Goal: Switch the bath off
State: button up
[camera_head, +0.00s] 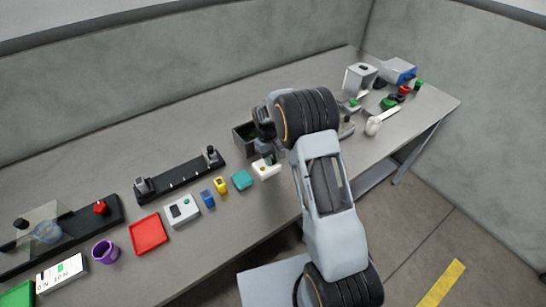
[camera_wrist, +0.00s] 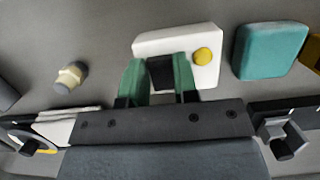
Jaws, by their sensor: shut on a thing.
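A small white box (camera_wrist: 208,78) with a round yellow button (camera_wrist: 202,55) lies ahead of my gripper (camera_wrist: 159,62) in the wrist view. A black block (camera_wrist: 160,76) shows between the two green finger pads, against the box. My gripper is shut on this block, which I take to be a switch part; its setting cannot be read. In the head view the white box (camera_head: 264,172) is on the bench under my gripper (camera_head: 271,158). A dark open-topped container (camera_head: 241,137) stands just behind and left of it, partly hidden by my arm; I cannot tell whether it is the bath.
A teal block (camera_head: 242,180) sits close left of the white box, also in the wrist view (camera_wrist: 272,52). A blue piece (camera_head: 207,199), a yellow piece (camera_head: 221,185) and a white box with a green button (camera_head: 182,210) stand farther left. A brass-and-grey fitting (camera_wrist: 70,76) lies nearby.

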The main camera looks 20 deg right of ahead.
dwell(0.3)
jog(key=o, duration=0.9)
jog(key=shift+w+r, duration=0.1)
jog(key=b+v, duration=0.1)
jog(key=v, duration=0.5)
jog(key=b+v, duration=0.1)
jog(key=v, duration=0.6)
jog(key=shift+w+a+r, duration=0.1)
jog(key=shift+w+r, duration=0.15)
jog(key=shift+w, duration=0.05)
jog(key=s+r+m+t, duration=0.1)
jog(key=s+r+t, duration=0.1)
jog(key=s, duration=0.6)
jog(key=s+r+m+t, duration=0.1)
jog(key=s+r+t, duration=0.1)
jog(key=s, duration=0.7)
jog(key=s+d+r+m+t, duration=0.1)
jog(key=s+r+t, duration=0.1)
jog(key=s, duration=0.7)
jog(key=shift+s+r+m+t+y, duration=0.1)
jog(key=shift+r+m+t+y, duration=0.2)
jog(key=shift+r+t+y, duration=0.1)
